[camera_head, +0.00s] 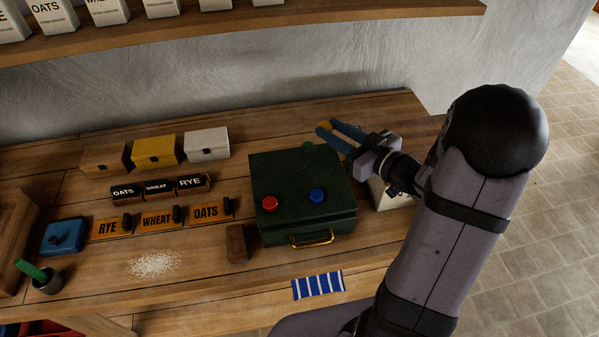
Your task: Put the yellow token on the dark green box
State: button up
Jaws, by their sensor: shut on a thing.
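The dark green box (295,178) stands closed on the wooden bench, with a brass handle on its front. A red token (270,203) and a blue token (317,195) sit on its lid. A small green piece (308,144) shows at its back edge. My gripper (330,132), with blue fingers, is shut on the yellow token (326,124), which is mostly hidden between the fingers. It appears over or just behind the box's back right corner; its height above the box is hard to tell.
A pale box (391,198) stands right of the green box, partly hidden by my arm. A brown block (237,243) stands to the left. A blue striped cloth (318,285) lies in front. Labelled blocks, small chests and spilled grain lie further left.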

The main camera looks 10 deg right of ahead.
jog(key=s+a+f+p+v, duration=0.1)
jog(key=p+v, duration=0.1)
jog(key=v, duration=0.6)
send_over(346, 201)
jog(key=shift+g, duration=0.3)
jog(key=shift+f, duration=2.35)
jog(key=shift+w+f, duration=0.1)
jog(key=shift+f+p, duration=0.45)
jog(key=shift+f, duration=4.45)
jog(key=shift+f, duration=0.15)
jog(key=o, duration=1)
